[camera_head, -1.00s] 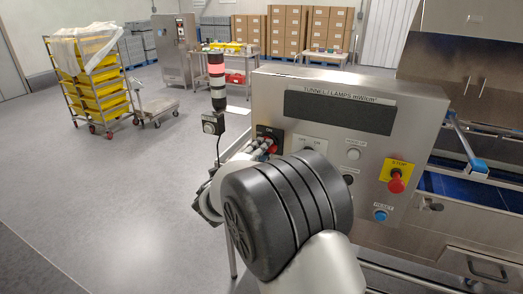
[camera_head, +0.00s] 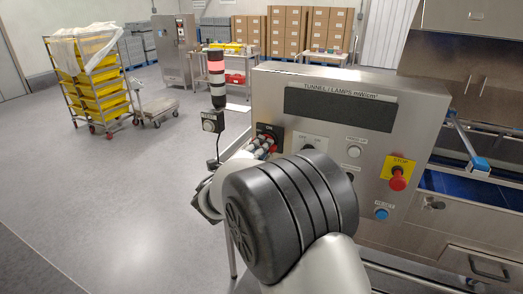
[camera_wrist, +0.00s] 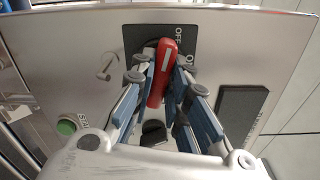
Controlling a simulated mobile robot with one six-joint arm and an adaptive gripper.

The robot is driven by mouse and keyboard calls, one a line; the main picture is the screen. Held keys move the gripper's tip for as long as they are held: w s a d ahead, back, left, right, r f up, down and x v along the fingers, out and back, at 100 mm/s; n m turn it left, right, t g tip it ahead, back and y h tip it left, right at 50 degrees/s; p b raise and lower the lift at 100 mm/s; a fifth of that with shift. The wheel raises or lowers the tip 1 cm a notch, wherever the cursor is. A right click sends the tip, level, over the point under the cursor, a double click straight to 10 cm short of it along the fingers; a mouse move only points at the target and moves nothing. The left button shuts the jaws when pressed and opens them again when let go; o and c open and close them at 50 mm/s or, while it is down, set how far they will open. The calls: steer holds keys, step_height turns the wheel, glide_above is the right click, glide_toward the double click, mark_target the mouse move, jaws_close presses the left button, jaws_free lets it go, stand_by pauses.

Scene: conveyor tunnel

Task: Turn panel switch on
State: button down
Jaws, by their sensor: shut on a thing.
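The panel switch has a red handle (camera_wrist: 162,72) on a black plate (camera_wrist: 134,36) in the wrist view. The plate carries an OFF label near its top and a second, partly covered label to the right. The handle's upper end lies near OFF and leans slightly right. My gripper (camera_wrist: 164,62) is shut on the red handle, one finger along each side. In the head view my gripper (camera_head: 263,147) is at the left part of the steel panel (camera_head: 330,82), in front of the black plate (camera_head: 268,129). The handle is mostly hidden there by my fingers and arm.
A red stop button (camera_head: 398,183) and a blue button (camera_head: 381,213) sit on the panel's right. A dark display (camera_head: 340,108) is above. A signal lamp (camera_head: 217,85) stands left of the panel. A black knob (camera_wrist: 153,132) and green button (camera_wrist: 66,127) are close below my fingers.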

steer(key=shift+m+b, duration=6)
steer(key=shift+m, duration=1.7)
steer(key=c, duration=1.6)
jaws_free()
steer(key=shift+o, duration=0.2)
steer(key=v, duration=1.2)
